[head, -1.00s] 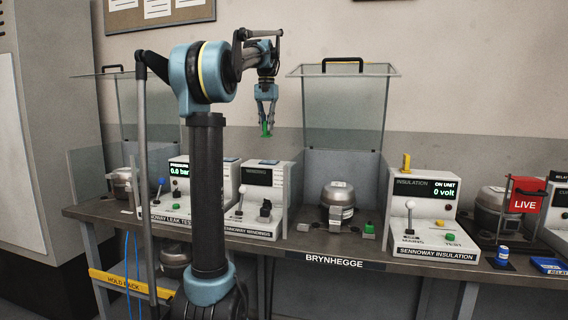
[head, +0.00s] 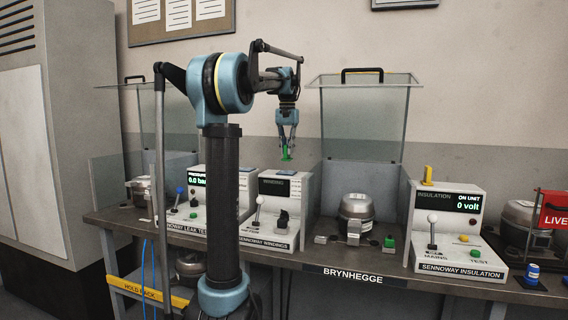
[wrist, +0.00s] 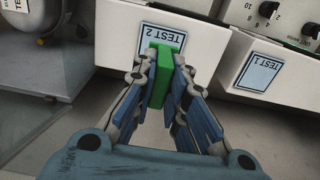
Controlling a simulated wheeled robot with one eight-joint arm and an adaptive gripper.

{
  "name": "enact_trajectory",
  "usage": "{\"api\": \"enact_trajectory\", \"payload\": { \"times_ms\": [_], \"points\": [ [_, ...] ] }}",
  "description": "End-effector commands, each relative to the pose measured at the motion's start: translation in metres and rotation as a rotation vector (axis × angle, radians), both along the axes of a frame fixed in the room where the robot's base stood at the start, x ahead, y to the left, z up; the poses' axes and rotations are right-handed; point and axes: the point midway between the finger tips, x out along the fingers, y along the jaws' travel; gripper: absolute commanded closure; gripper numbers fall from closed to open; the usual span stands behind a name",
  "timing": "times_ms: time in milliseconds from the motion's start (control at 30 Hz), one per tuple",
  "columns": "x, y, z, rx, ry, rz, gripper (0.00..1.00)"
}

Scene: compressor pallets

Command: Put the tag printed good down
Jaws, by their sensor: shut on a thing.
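My gripper (head: 287,152) is shut on a green tag (head: 286,154) and holds it in the air above the windings tester (head: 281,205). In the wrist view the green tag (wrist: 162,76) sits between my fingertips (wrist: 163,80), and any print on it cannot be made out. Behind the tag in that view is a pale box face with a label reading TEST 2 (wrist: 158,42). A second label, TEST 1 (wrist: 259,75), is on the box to its right.
A compressor (head: 356,212) stands under the raised clear lid (head: 365,115) of the middle bay on the bench (head: 300,259). The insulation tester (head: 446,220) reads 0 volt. A red LIVE flag (head: 556,216) stands at the right. A yellow HOLD RACK strip (head: 150,292) is below the bench.

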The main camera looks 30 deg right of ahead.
Motion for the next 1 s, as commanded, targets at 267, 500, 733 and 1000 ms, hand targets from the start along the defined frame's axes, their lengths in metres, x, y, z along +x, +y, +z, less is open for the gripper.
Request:
{"api": "enact_trajectory", "payload": {
  "times_ms": [267,500,733,1000],
  "points": [
    [0.0,0.0,-0.021,0.0,0.0,0.0,1.0],
    [0.0,0.0,-0.047,0.0,0.0,0.001,1.0],
    [0.001,0.001,-0.047,0.0,0.0,0.001,1.0],
    [0.001,0.001,-0.048,0.0,0.0,0.002,0.67]
  ]
}}
